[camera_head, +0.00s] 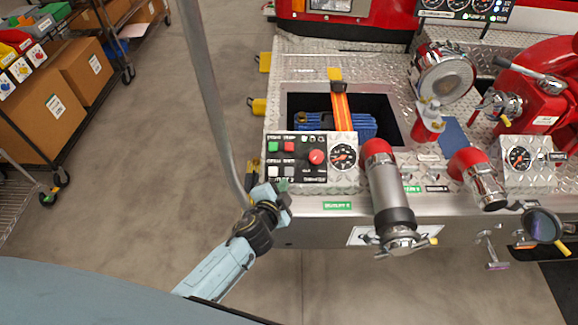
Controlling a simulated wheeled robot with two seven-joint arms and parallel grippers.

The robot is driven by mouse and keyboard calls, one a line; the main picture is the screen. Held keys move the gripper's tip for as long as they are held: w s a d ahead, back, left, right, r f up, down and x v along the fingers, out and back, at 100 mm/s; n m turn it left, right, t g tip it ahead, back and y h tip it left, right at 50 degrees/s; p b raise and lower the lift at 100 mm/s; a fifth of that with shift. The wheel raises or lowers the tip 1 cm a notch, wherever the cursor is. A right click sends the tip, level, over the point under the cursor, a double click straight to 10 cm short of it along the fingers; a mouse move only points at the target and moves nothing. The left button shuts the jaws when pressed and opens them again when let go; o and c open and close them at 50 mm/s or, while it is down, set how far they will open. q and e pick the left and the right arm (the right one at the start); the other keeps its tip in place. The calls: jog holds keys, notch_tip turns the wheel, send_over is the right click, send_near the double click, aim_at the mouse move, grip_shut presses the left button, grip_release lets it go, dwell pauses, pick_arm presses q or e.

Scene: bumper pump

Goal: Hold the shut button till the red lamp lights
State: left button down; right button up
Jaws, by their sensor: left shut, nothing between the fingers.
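The control panel (296,179) sits on the bumper deck's front left. Its left part carries a green square button (272,146), a red square button (289,146) and paler square ones below. A larger round red knob or lamp (316,157) is to their right. The labels are too small to read, so I cannot tell which is the shut button or whether a red lamp is lit. My left gripper (277,196) is shut and empty, just in front of the panel's lower left corner, below the buttons in the picture. I cannot tell if it touches the panel. My right gripper is out of view.
A round gauge (343,156) adjoins the panel. A red-and-silver pipe outlet (390,200) stands right of it. Behind is a recess with a blue item (352,124) and orange strap (341,105). Shelves with boxes (35,115) are at left; floor between is clear.

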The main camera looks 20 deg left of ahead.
aim_at(287, 174)
pick_arm(q)
jog(key=shift+t, duration=0.6)
jog(key=r, duration=0.2)
jog(key=w+r, duration=0.2)
jog(key=r, duration=0.1)
jog(key=shift+d+r, duration=0.3)
jog(key=shift+m, duration=0.3)
jog(key=w+f+b, duration=0.1)
jog(key=f+b, duration=0.1)
jog(key=w+f+b, duration=0.1)
jog(key=f+b, duration=0.1)
jog(key=w+a+f+b, duration=0.1)
jog(key=f+b, duration=0.1)
jog(key=shift+w+f, duration=0.3)
jog(key=shift+f, duration=0.1)
jog(key=shift+w+a+f+b, duration=0.15)
jog(key=shift+w+f+b, duration=0.15)
jog(key=shift+f+b, duration=0.25)
dwell(0.3)
jog(key=shift+w+f+b, duration=0.25)
jog(key=shift+b, duration=0.2)
